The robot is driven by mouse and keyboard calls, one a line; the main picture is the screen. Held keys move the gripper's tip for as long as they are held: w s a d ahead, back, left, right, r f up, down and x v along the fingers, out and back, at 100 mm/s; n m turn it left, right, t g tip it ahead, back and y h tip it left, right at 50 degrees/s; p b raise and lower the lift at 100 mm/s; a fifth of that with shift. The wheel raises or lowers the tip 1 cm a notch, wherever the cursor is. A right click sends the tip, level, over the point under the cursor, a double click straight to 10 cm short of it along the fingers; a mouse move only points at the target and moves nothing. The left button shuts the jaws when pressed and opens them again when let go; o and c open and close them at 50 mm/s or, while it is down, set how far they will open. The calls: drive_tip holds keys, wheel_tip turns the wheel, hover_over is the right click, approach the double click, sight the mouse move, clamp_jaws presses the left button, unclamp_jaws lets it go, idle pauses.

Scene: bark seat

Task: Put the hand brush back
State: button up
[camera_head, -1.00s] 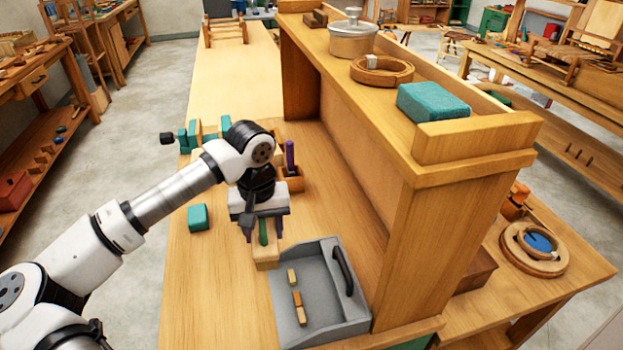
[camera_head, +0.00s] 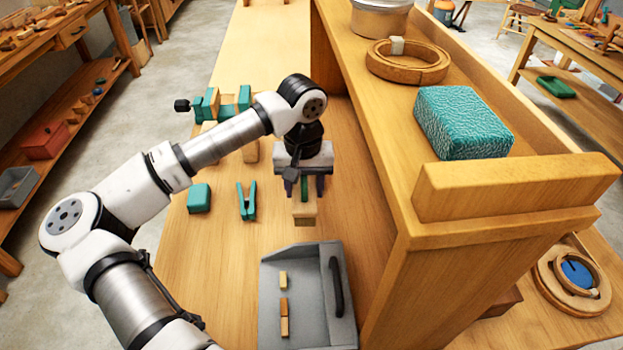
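My gripper (camera_head: 304,192) points down over the workbench, just behind the grey dustpan-like tray. It is shut on what looks like the hand brush, with a green upper part (camera_head: 304,186) between the fingers and a pale tan block (camera_head: 305,212) below. Whether the block's underside touches the bench is hard to tell. The grey tray (camera_head: 272,330) has a black handle along its right side and holds several small wooden pieces (camera_head: 283,304).
A tall wooden shelf unit (camera_head: 400,230) rises close on the right, bearing a teal block (camera_head: 462,122), a wooden ring (camera_head: 407,66) and a pot (camera_head: 380,18). A green clamp-like tool (camera_head: 247,202) and a teal block (camera_head: 199,198) lie left. Bare bench lies left of the tray.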

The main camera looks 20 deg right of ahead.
drive_tip(key=shift+f+b, duration=0.9)
drive_tip(key=shift+f, duration=1.55)
drive_tip(key=shift+f+b, duration=0.75)
drive_tip(key=shift+b, duration=0.2)
drive_tip(key=shift+s+b, duration=0.1)
drive_tip(key=shift+b, duration=0.35)
drive_tip(key=shift+f+b, duration=0.3)
drive_tip(key=shift+b, duration=0.25)
drive_tip(key=o, duration=1.5)
drive_tip(key=shift+c, duration=0.2)
drive_tip(key=shift+r, duration=0.1)
drive_tip(key=shift+r+p, duration=1.25)
drive_tip(key=shift+r, duration=2.2)
